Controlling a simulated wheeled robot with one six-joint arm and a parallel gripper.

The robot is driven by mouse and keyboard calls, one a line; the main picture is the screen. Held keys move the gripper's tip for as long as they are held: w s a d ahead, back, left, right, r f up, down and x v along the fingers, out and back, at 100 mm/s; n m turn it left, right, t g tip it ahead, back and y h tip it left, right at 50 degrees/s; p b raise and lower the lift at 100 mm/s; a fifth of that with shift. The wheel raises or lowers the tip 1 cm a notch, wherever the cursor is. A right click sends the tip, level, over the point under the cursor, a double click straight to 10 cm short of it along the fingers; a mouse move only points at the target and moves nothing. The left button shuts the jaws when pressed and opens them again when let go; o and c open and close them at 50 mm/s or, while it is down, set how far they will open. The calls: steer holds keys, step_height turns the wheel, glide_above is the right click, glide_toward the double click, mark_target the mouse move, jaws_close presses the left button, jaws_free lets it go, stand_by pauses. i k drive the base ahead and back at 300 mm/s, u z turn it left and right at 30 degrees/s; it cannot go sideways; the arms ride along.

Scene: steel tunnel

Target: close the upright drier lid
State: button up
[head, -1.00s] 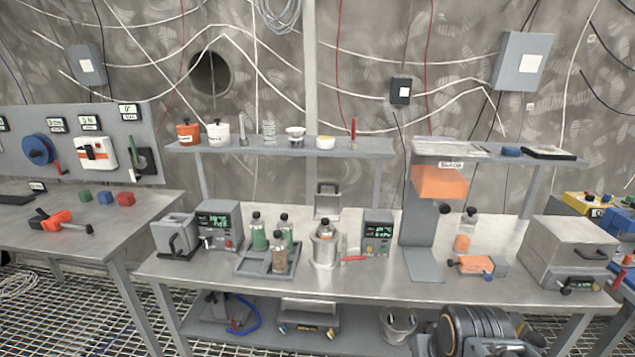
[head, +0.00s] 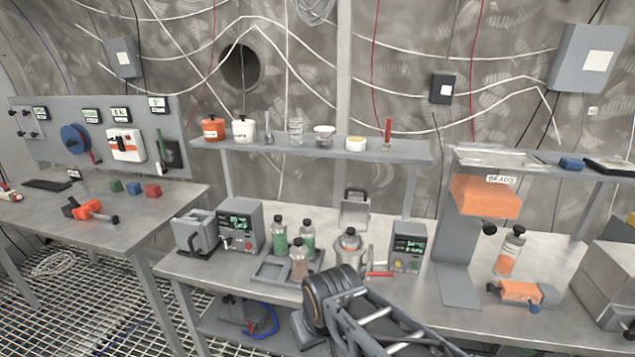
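The drier (head: 349,256) is a grey metal pot in the middle of the bench, with a dark-capped bottle in its mouth. Its square lid (head: 354,212) stands upright behind the pot, open, with a dark handle loop at the top. My arm reaches in from the bottom of the view, and its dark ribbed joint is just in front of the drier, overlapping the pot's lower part in the picture. No gripper fingers can be made out.
A tray (head: 273,279) with several bottles stands left of the drier. A display box (head: 408,247) and a red-handled tool (head: 380,274) are at its right. A shelf (head: 300,152) with jars runs above. An orange-headed stand (head: 458,240) is farther right.

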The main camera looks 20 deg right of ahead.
mark_target(355, 212)
steer(key=i, duration=0.95)
steer(key=z, duration=0.4)
